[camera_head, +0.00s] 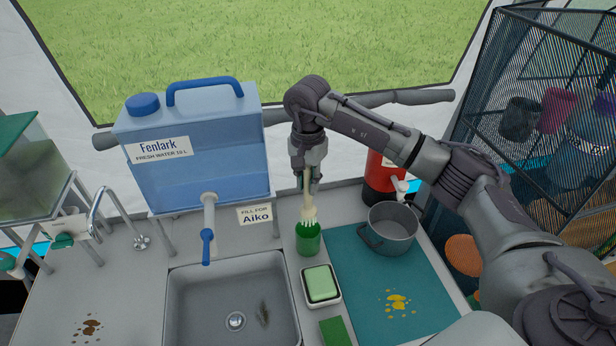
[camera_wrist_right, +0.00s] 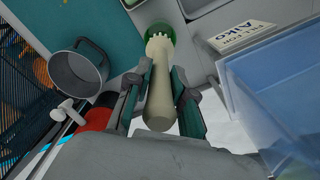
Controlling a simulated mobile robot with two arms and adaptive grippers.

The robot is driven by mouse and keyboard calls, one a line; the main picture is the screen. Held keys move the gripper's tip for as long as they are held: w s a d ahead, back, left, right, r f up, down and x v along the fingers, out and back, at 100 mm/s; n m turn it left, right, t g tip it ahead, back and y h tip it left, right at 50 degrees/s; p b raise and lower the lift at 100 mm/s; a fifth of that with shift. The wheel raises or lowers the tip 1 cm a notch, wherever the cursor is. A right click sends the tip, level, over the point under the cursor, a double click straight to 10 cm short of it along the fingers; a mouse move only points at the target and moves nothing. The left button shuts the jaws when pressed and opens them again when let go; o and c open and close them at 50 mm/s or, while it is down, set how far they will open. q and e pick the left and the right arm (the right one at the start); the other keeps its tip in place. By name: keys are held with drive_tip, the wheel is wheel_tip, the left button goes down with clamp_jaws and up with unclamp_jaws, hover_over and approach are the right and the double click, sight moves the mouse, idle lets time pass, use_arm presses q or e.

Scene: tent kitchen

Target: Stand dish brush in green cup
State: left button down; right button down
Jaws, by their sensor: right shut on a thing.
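The dish brush (camera_head: 308,208) is cream coloured and hangs bristles down from my right gripper (camera_head: 308,184). The right gripper is shut on its handle, and it also shows in the right wrist view (camera_wrist_right: 162,100). The green cup (camera_head: 308,240) stands on the counter directly below the brush, behind the soap dish. The brush head overlaps the cup's mouth in the head view, and the cup (camera_wrist_right: 158,32) shows behind the head in the wrist view. I cannot tell whether the bristles are inside the cup or just above it. My left gripper is not in view.
The sink (camera_head: 232,300) is to the left, below the blue water container (camera_head: 195,165). A soap dish (camera_head: 321,286) and green sponge (camera_head: 335,331) are in front of the cup. A grey pot (camera_head: 392,228) stands on the teal mat (camera_head: 360,310) to the right, near a red cylinder (camera_head: 380,178).

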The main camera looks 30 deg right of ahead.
sight(308, 169)
drive_tip(key=shift+f+b, duration=0.3)
drive_tip(key=shift+f, duration=0.55)
drive_tip(key=shift+f+b, duration=2.7)
drive_tip(key=shift+f, duration=0.5)
drive_tip(key=c, duration=0.9)
unclamp_jaws()
wheel_tip(308, 169, up, 12)
drive_tip(key=shift+r, duration=0.1)
